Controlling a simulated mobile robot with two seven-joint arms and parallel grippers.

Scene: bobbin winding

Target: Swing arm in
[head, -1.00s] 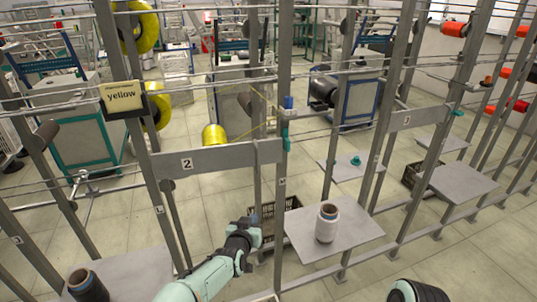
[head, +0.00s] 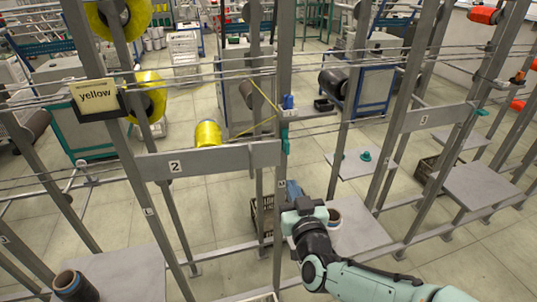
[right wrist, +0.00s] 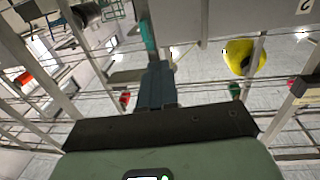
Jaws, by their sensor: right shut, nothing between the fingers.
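The yellow bobbin (head: 207,133) hangs behind the number 2 crossbar, with yarn running to the post on its right. That post carries a small blue part (head: 288,102) and a teal part (head: 285,138) below it. I cannot tell which piece is the swing arm. My right gripper (head: 293,190) is shut and empty, below the teal part and in front of the post. In the right wrist view its fingers (right wrist: 157,85) are together below the teal part (right wrist: 147,36); contact cannot be told. The yellow bobbin (right wrist: 240,57) shows right of them. My left gripper is not in view.
A dark spool (head: 75,286) stands at lower left. A crate (head: 260,215) sits behind the post. Posts and thin rails crowd the space around my arm.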

